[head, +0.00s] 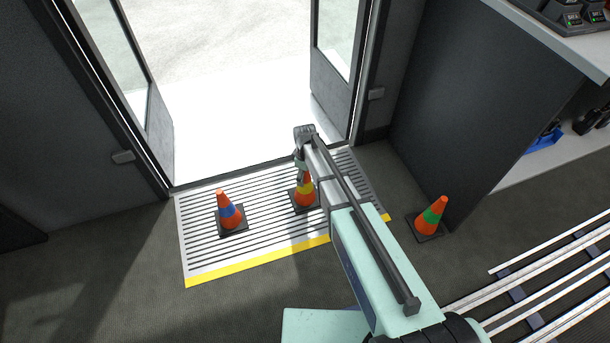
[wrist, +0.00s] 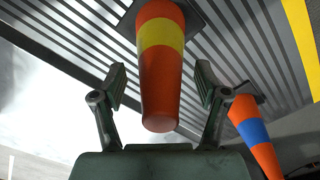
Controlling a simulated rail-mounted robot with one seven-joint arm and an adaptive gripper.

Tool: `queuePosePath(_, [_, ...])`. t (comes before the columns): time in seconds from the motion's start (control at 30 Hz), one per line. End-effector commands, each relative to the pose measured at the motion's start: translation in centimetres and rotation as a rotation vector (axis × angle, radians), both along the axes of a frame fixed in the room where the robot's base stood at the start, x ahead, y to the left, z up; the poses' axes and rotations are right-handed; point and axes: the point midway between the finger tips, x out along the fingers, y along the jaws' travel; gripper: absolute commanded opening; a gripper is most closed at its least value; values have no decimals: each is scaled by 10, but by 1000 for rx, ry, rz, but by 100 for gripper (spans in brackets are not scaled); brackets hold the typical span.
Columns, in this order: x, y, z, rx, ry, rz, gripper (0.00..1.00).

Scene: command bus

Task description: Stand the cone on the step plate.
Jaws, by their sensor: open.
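The step plate (head: 260,248) is a ribbed metal plate with a yellow front edge, lying in the open doorway. An orange cone with a yellow band (head: 306,188) stands upright on its right half, partly hidden by my arm. My gripper (head: 301,172) is over that cone. In the wrist view my gripper (wrist: 161,76) is open, with a finger on each side of the yellow-banded cone (wrist: 162,38) and visible gaps between. A blue-banded cone (head: 229,212) stands on the plate's left half; it also shows in the wrist view (wrist: 254,132). A green-banded cone (head: 431,218) stands on the floor right of the plate.
Door leaves (head: 338,60) flank the bright doorway behind the plate. A dark cabinet (head: 450,100) stands at the right, behind the green-banded cone. Metal rails (head: 560,275) run along the floor at lower right. The floor left of the plate is clear.

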Motion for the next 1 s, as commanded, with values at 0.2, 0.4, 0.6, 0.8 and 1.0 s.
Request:
queuePosePath(0.2, [-1,0,33,0,0,0,74])
queuePosePath(0.4, [-1,0,74,0,0,0,74])
queuePosePath(0.6, [-1,0,104,0,0,0,74])
queuePosePath(0.8, [0,0,118,0,0,0,74])
queuePosePath(1.0, [-7,-25,130,-34,2,-61,74])
